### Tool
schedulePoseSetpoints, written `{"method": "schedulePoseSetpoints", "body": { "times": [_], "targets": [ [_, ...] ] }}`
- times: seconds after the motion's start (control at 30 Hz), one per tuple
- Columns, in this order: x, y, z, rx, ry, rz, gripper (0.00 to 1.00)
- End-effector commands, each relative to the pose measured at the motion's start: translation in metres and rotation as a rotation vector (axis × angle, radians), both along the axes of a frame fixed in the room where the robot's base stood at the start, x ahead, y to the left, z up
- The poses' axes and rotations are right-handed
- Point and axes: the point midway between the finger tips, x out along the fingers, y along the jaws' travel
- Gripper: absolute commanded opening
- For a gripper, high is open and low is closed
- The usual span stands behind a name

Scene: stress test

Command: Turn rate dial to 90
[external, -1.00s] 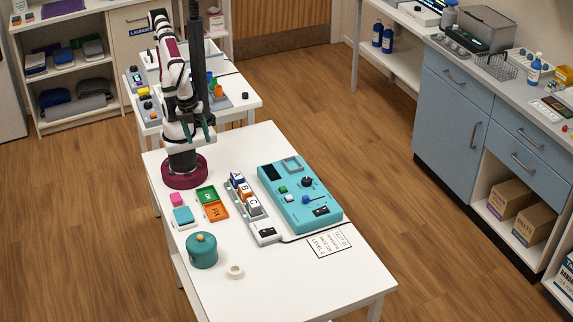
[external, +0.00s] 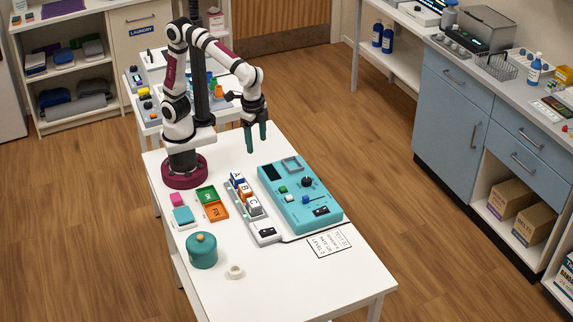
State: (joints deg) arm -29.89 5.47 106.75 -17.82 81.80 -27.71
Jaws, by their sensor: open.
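The teal control panel (external: 318,214) lies flat on the white table, right of the middle. Its black round dial (external: 307,182) stands near the upper right part of the panel; its pointer and any numbers are too small to read. The panel also has a dark screen, a green button, a white button, a blue slider-like control and a black switch. My gripper (external: 256,144) hangs above the table's far part, behind the panel, fingers down and apart. It is open, empty and clear of the dial.
Left of the panel stands a grey rack (external: 247,207) with blocks marked A, B and C. Green and orange trays (external: 216,212), a teal lidded jar (external: 202,251), a white ring (external: 235,272) and a printed card (external: 329,243) lie around. A cable runs by the panel's front edge.

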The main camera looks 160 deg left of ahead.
Motion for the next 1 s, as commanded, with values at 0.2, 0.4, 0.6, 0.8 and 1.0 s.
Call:
{"method": "schedulePoseSetpoints", "body": {
  "times": [0.2, 0.4, 0.6, 0.8, 1.0],
  "targets": [
    [0.010, 0.153, -0.040, -0.015, -0.037, 0.623, 0.70],
    [0.007, 0.171, -0.048, -0.015, -0.046, 0.703, 0.70],
    [0.005, 0.170, -0.088, -0.017, -0.041, 0.700, 0.70],
    [0.001, 0.171, -0.149, -0.017, -0.041, 0.698, 0.70],
    [0.000, 0.172, -0.189, -0.014, -0.043, 0.698, 0.70]
  ]
}}
